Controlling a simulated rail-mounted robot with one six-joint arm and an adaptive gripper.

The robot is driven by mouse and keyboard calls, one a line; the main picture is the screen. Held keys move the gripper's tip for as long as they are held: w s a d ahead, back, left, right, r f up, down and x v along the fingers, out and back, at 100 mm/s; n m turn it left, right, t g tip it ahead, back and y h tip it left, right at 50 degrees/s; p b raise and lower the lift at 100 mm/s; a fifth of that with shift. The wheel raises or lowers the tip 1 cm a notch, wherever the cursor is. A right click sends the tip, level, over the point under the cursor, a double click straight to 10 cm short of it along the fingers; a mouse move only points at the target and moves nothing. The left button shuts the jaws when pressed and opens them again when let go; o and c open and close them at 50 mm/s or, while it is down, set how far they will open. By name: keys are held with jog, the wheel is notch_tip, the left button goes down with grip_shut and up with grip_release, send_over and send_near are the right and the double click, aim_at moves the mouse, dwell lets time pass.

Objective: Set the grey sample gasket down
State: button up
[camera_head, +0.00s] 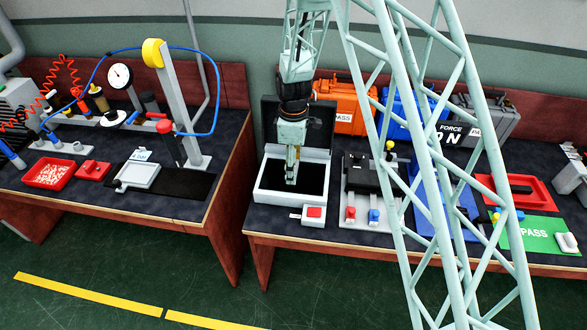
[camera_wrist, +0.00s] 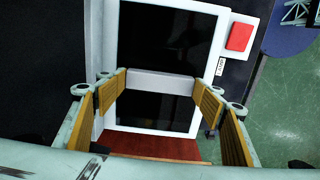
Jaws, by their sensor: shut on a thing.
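My gripper (camera_wrist: 161,85) is shut on the grey sample gasket (camera_wrist: 160,83), which shows in the wrist view as a plain pale grey bar spanning between the yellow-padded fingers. In the head view my gripper (camera_head: 291,178) points down inside the outline of a white-framed box (camera_head: 285,196) with a black inner surface. I cannot make out the gasket clearly there. In the wrist view the white frame (camera_wrist: 226,50) and black surface lie beneath the gasket. I cannot tell whether the gasket touches that surface.
The box's dark lid (camera_head: 318,122) stands open behind. A red button (camera_head: 314,212) sits at its front right. A black fixture with red and blue knobs (camera_head: 370,180) stands close on the right. A green PASS mat (camera_head: 535,232) lies farther right. A floor gap separates the left bench.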

jog(key=shift+f, duration=0.4)
jog(key=shift+f, duration=0.15)
jog(key=o, duration=0.9)
jog(key=shift+r+p, duration=0.35)
jog(key=shift+r, duration=5.8)
